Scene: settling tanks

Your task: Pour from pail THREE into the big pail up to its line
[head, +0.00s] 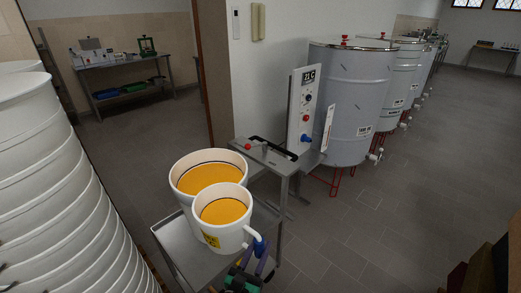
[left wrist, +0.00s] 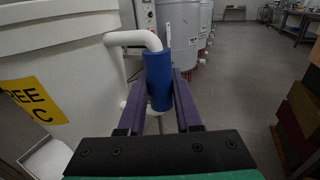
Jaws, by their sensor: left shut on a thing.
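Pail THREE (head: 222,237) is a white pail with a yellow label and amber liquid inside. It looks about upright at the front of a metal trolley; I cannot tell whether it touches the shelf. The big pail (head: 181,190) is white, stands just behind it and also holds amber liquid. A dark line shows on its inner wall near the liquid; its front is partly hidden. My left gripper (head: 262,262) is shut on the blue grip of pail THREE's handle. In the left wrist view the purple fingers flank this blue grip (left wrist: 158,80). My right gripper is not in view.
The metal trolley (head: 171,238) has a raised shelf with a red-knobbed part (head: 248,146). A control panel (head: 304,110) and large grey tanks (head: 350,85) stand behind it. Stacked white tubs (head: 50,190) are close at left.

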